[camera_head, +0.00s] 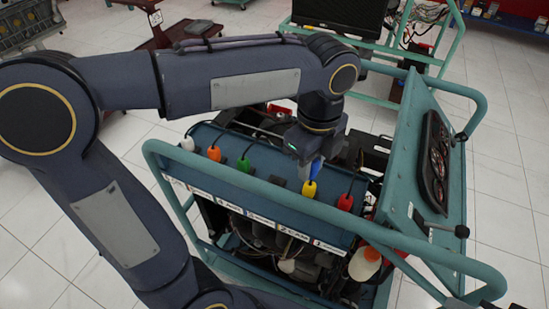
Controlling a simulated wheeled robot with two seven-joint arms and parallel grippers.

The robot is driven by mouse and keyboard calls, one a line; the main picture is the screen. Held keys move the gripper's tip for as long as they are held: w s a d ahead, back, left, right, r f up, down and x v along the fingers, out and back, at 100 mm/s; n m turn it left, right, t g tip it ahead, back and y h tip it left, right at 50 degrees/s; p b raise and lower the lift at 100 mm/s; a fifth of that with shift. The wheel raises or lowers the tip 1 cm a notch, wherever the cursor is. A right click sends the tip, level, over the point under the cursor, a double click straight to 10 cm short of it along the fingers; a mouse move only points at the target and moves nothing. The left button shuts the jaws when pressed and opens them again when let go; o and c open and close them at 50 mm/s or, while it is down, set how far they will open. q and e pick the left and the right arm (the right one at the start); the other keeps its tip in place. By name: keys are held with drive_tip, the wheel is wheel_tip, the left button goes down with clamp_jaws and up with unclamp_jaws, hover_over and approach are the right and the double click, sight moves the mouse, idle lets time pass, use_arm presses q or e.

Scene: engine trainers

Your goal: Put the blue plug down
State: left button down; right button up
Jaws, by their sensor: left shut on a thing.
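The blue plug (316,168) is in my left gripper (312,160), which is shut on it and points down over the engine trainer's blue top panel (275,180). The blue plug shows just above and behind the yellow plug (309,188). Whether it touches the panel, I cannot tell. A white plug (187,143), an orange plug (214,153), a green plug (243,164) and a red plug (345,202) stand in a row on the panel with black leads. A space shows between green and yellow. My right gripper is not in view.
A teal tube rail (270,205) runs in front of the panel. An upright gauge panel (432,165) with a lever stands at right. The engine's parts lie behind and below. White tiled floor surrounds the trainer.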

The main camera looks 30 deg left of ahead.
use_arm(q)
drive_tip(key=shift+a, duration=0.1)
drive_tip(key=w+a+f+p, duration=0.1)
drive_tip(key=w+a+f, duration=0.2)
drive_tip(key=w+a, duration=0.2)
hover_over(287, 165)
drive_tip(key=f, duration=0.3)
drive_tip(key=s+f, duration=0.1)
drive_tip(key=f, duration=0.1)
drive_tip(key=shift+d+f+p, duration=0.15)
drive_tip(key=shift+d+p, duration=0.2)
drive_tip(key=shift+d, duration=0.05)
drive_tip(key=shift+w+a+f, duration=0.25)
drive_tip(key=shift+w+f, duration=0.1)
drive_tip(key=shift+f, duration=0.1)
wheel_tip(287, 165, down, 4)
drive_tip(key=shift+w+a+r, duration=0.15)
